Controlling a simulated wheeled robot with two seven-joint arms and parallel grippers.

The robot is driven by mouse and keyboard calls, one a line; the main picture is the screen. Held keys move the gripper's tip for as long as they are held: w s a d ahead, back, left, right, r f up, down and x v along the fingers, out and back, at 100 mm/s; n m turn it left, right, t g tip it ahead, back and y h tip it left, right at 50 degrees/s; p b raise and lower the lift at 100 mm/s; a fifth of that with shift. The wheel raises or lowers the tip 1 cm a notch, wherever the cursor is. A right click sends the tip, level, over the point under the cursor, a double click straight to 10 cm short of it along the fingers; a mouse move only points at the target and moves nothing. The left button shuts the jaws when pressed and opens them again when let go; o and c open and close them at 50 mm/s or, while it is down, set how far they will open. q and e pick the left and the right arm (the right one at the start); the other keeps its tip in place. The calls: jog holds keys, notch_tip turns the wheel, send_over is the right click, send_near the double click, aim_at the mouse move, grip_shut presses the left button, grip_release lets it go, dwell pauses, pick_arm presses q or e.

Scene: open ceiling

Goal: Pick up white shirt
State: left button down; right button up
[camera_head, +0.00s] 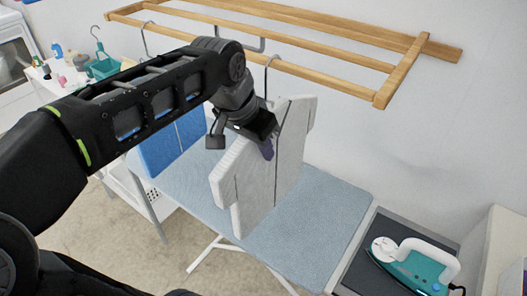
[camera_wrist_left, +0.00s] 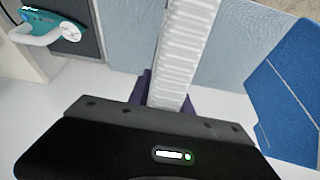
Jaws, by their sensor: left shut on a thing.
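The white shirt (camera_head: 264,175) hangs upright on a hanger hook from the wooden rack's front rail, above the ironing board. My left gripper (camera_head: 266,148) is at the shirt's upper edge, shut on it. In the left wrist view the shirt (camera_wrist_left: 185,50) runs as a white ribbed strip between the dark purple fingers (camera_wrist_left: 165,92). The fingertips are partly hidden by the shirt and the gripper body. My right gripper is not in view.
The wooden rack (camera_head: 290,42) is above on the wall. A blue shirt (camera_head: 160,150) hangs to the left, close behind my arm. The blue-grey ironing board (camera_head: 320,215) is below. A teal iron (camera_head: 415,265) sits at the right.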

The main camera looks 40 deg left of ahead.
aim_at(227, 160)
pick_arm(q)
jog(key=shift+r, duration=0.45)
jog(key=s+b, duration=0.1)
jog(key=s, duration=0.2)
jog(key=s+r+b, duration=0.1)
jog(key=s, duration=0.2)
jog(key=s+r+b, duration=0.1)
jog(key=s, duration=0.2)
jog(key=shift+a+r, duration=0.1)
jog(key=s+p, duration=0.4)
jog(key=s, duration=0.5)
jog(key=shift+a+r+p, duration=0.15)
jog(key=shift+p, duration=0.25)
